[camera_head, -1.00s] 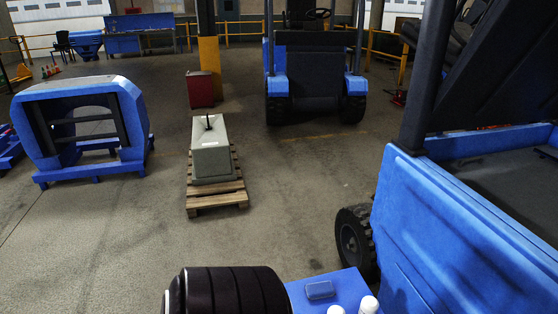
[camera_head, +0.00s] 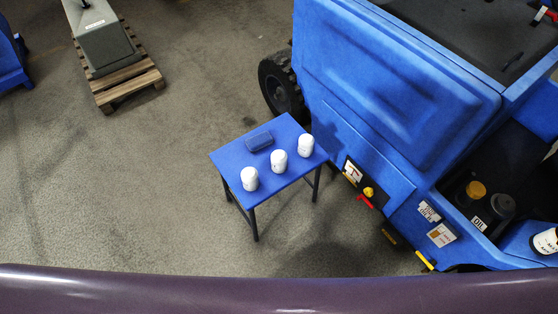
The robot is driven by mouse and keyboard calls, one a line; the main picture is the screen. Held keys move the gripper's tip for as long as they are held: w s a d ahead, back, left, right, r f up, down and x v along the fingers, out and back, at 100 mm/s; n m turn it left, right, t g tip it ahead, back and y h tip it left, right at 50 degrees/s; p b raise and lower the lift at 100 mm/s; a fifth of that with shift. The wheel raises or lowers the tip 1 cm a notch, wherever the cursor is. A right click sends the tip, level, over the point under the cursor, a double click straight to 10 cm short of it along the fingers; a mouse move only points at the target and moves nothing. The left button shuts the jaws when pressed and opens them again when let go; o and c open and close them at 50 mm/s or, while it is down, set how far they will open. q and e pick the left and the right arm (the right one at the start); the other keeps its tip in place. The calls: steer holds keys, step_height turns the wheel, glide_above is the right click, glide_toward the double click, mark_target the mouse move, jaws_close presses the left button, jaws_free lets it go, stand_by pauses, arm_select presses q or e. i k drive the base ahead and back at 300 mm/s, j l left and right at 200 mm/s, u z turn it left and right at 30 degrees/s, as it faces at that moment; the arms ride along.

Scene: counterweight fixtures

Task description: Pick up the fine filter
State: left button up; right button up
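Three white filter-like canisters stand upright in a row on a small blue table: a left one (camera_head: 249,179), a middle one (camera_head: 278,161) and a right one (camera_head: 306,145). Their labels are too small to read, so I cannot tell which is the fine filter. The table's bare blue top (camera_head: 233,158) shows around them. Another white canister with dark print (camera_head: 545,241) sits at the right edge on the blue vehicle, partly cut off. Neither of my grippers is in view.
The large blue vehicle (camera_head: 390,80) with a black tyre (camera_head: 281,88) stands close on the right. A wooden pallet (camera_head: 130,86) bears a grey block (camera_head: 103,40) at upper left. The floor left of the table is clear.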

mark_target(278, 158)
steer(key=j+z, duration=0.1)
steer(key=z, duration=1.25)
steer(key=k+j+z, duration=0.15)
steer(key=k+j, duration=0.2)
steer(key=j, duration=0.15)
steer(key=k+j+z, duration=0.15)
steer(key=k+j, duration=0.25)
steer(key=i+j, duration=0.05)
steer(key=j, duration=0.05)
